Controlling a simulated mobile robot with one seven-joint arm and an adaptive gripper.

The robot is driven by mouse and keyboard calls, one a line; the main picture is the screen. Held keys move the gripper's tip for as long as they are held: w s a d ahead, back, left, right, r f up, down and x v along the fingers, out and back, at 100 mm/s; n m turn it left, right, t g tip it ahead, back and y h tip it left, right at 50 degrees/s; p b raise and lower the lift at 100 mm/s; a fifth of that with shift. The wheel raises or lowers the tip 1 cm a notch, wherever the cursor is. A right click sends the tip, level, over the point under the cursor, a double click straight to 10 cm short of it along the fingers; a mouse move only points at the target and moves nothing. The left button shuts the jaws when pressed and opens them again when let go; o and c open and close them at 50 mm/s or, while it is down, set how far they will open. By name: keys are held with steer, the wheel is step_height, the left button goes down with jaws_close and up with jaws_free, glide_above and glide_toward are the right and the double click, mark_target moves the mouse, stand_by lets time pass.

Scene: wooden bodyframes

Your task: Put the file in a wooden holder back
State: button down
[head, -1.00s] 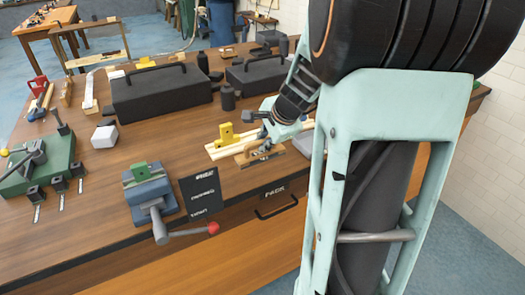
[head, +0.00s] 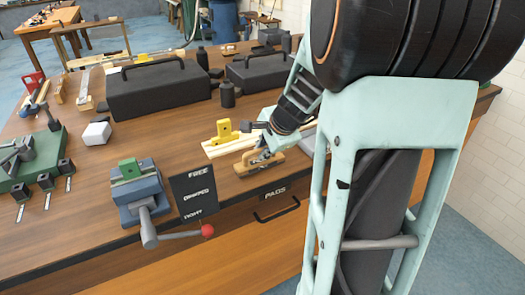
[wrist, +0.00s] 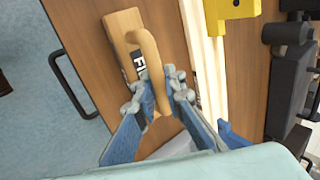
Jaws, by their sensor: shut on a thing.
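The wooden holder (head: 243,167) is a light brown block at the front right of the bench, close to the front edge. In the wrist view the holder (wrist: 122,25) shows a curved wooden handle and a dark label with partly hidden white letters. My gripper (wrist: 163,92) is shut on that handle, one blue-grey finger on each side. In the head view my gripper (head: 264,152) covers part of the holder. The file itself is hard to make out. I cannot tell whether the holder touches the bench.
Pale wooden strips with a yellow clamp (head: 224,130) lie just behind the holder. A blue vise (head: 142,193) and a black sign (head: 194,191) stand to the left. Black cases (head: 160,92) stand further back. A drawer handle (head: 277,210) projects below the front edge.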

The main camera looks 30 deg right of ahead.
steer(key=shift+f, duration=0.25)
steer(key=c, duration=2)
jaws_free()
steer(key=shift+r, duration=0.1)
steer(key=shift+r, duration=0.1)
steer(key=shift+r+p, duration=0.25)
steer(key=shift+p, duration=0.05)
steer(key=p+v, duration=0.6)
steer(key=v, duration=0.5)
steer(key=shift+s+r, duration=0.25)
